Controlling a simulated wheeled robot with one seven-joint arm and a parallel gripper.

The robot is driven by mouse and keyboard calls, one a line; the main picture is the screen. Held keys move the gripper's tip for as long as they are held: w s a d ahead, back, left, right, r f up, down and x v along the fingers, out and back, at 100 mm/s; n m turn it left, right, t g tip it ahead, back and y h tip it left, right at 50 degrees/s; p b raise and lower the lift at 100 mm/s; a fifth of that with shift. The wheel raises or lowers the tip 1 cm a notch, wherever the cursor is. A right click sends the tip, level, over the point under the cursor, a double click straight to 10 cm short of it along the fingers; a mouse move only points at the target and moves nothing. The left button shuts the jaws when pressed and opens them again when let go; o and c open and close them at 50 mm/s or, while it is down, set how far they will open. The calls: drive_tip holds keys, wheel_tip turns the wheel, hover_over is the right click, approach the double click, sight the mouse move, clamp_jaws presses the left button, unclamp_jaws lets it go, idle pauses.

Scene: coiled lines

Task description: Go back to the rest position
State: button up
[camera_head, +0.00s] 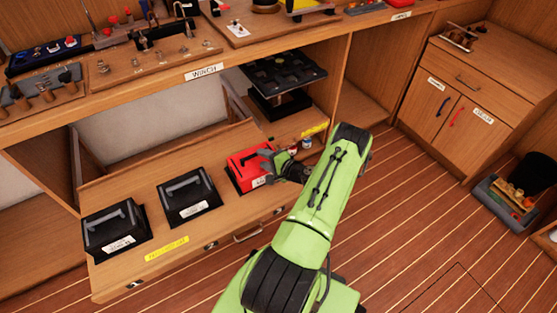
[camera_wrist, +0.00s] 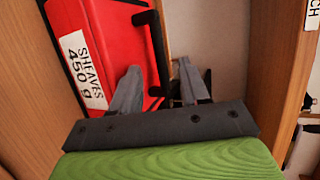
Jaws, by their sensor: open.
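My gripper (camera_head: 274,163) is open beside the right side of the red case (camera_head: 243,160) in the open drawer. In the wrist view my two fingers (camera_wrist: 160,75) are spread apart with nothing clamped between them. The red case (camera_wrist: 112,30) fills the upper left there, with a white label reading "SHEAVES 450 g". Its black handle (camera_wrist: 157,50) shows in the gap between the fingers in the picture; I cannot tell how deep the fingers reach around it. My green arm reaches over the drawer from the lower right.
Two black cases (camera_head: 115,228) (camera_head: 188,196) stand in the drawer (camera_head: 110,275). The workbench (camera_head: 205,75) runs above it, with a black stacked unit (camera_head: 280,82) on a shelf. A cabinet (camera_head: 475,95) and a bin (camera_head: 518,195) stand at right. The floor (camera_head: 430,215) between is clear.

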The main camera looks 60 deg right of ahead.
drive_tip(key=p+v, duration=0.2)
drive_tip(key=v, duration=0.8)
drive_tip(key=shift+s+r, duration=0.25)
drive_tip(key=shift+r, duration=0.05)
